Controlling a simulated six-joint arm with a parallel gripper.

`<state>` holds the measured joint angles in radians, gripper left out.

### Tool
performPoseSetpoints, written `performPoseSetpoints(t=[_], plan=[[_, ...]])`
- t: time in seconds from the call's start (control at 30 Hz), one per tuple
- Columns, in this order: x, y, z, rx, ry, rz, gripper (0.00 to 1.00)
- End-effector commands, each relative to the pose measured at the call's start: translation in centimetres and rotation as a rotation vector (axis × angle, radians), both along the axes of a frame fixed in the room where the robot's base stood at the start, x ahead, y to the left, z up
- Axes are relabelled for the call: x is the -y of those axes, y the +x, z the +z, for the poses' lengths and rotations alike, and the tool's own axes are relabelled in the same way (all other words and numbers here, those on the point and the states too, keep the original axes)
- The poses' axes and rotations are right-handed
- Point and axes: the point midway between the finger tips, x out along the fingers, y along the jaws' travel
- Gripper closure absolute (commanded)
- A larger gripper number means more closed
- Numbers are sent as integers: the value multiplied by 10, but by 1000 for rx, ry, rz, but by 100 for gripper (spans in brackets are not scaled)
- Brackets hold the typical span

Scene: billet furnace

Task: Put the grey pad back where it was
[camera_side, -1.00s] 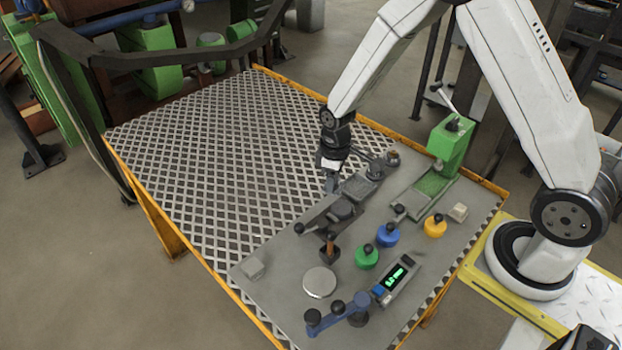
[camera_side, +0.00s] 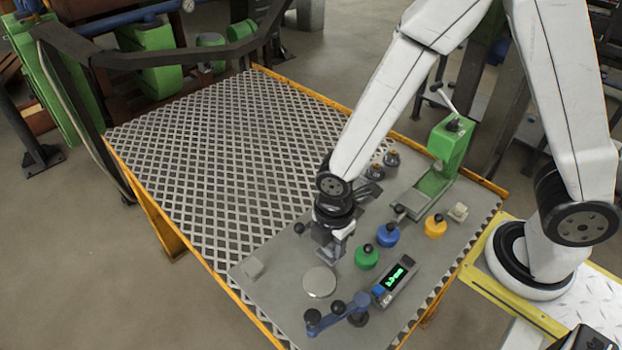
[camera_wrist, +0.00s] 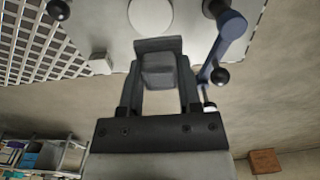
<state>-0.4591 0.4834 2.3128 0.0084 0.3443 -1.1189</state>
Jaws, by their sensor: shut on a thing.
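My gripper (camera_side: 331,246) is above the near part of the grey work plate. In the wrist view my gripper (camera_wrist: 160,85) is shut on a dark grey block with a flat plate at its far end, which looks like the grey pad (camera_wrist: 160,68). In the side view the pad (camera_side: 328,259) shows only as a small grey piece under the fingers. I cannot tell whether it touches the plate. My gripper and forearm hide the spot below and the fixture behind.
A pale round disc (camera_side: 320,282) and a light grey cube (camera_side: 253,268) lie nearby. Green (camera_side: 367,258), blue (camera_side: 388,236) and yellow (camera_side: 435,227) knobbed pieces stand to the right. A blue lever (camera_side: 338,313) and a green display (camera_side: 396,281) are in front. The patterned tabletop (camera_side: 210,170) is clear.

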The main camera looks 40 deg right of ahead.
Motion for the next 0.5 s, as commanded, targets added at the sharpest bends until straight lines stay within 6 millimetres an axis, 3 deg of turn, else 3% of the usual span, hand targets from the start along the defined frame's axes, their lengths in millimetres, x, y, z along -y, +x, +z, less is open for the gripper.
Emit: performPoseSetpoints(t=[0.27, 0.5], plan=[[-2, 6, -3, 0, 0, 2, 100], [-11, 30, -15, -1, 0, 1, 100]])
